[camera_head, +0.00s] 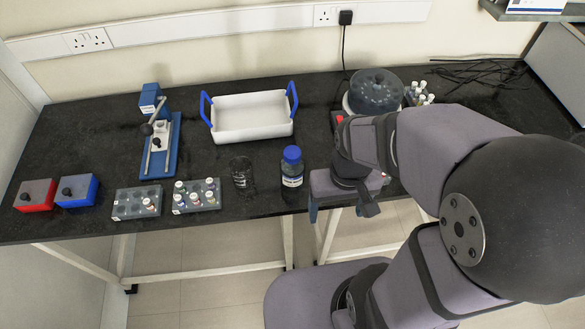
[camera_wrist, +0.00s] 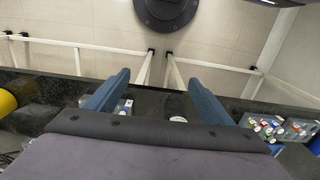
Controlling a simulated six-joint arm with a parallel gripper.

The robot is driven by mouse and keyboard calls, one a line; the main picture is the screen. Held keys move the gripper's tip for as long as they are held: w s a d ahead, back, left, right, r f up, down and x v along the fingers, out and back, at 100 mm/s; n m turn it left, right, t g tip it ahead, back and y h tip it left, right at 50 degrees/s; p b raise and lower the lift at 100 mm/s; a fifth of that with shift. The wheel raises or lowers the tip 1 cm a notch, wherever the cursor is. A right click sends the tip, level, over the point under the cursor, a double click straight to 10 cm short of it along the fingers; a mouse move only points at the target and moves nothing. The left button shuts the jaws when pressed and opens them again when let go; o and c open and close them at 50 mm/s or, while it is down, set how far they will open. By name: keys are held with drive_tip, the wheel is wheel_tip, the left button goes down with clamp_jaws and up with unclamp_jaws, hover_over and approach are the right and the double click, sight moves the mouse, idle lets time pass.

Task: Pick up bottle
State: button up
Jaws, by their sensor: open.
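The bottle (camera_head: 292,180) is clear with a blue cap and a white label. It stands upright near the front edge of the black table in the head view. In the wrist view a pale clear shape (camera_wrist: 124,106) beside the left finger looks like part of it, mostly hidden. My gripper is right of the bottle and apart from it in the head view, its far parts hidden by my arm. In the wrist view my gripper (camera_wrist: 157,92) shows two blue fingers spread wide with nothing held between them.
A dark glass beaker (camera_head: 242,178) stands just left of the bottle. Vial racks (camera_head: 197,196) lie further left. A white tray with blue handles (camera_head: 250,119) sits behind. A round dark device (camera_head: 376,92) is at back right. Bare table lies between tray and bottle.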

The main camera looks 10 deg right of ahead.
drive_tip(key=r, duration=0.1)
wheel_tip(320, 180, up, 3)
drive_tip(key=n+t+h+b, duration=1.2)
drive_tip(key=n+t+b, duration=0.15)
drive_tip(key=n, duration=1.45)
hover_over(288, 179)
wheel_tip(288, 179, down, 12)
drive_tip(key=shift+a+f, duration=0.1)
drive_tip(key=shift+w+a+p+x, duration=0.15)
drive_tip(key=shift+p+x, duration=0.2)
drive_tip(key=shift+x, duration=1.5)
drive_tip(key=shift+w+a+p+x, duration=0.15)
drive_tip(key=shift+p+x, duration=0.2)
drive_tip(key=shift+x, duration=1.45)
drive_tip(key=shift+f, duration=0.1)
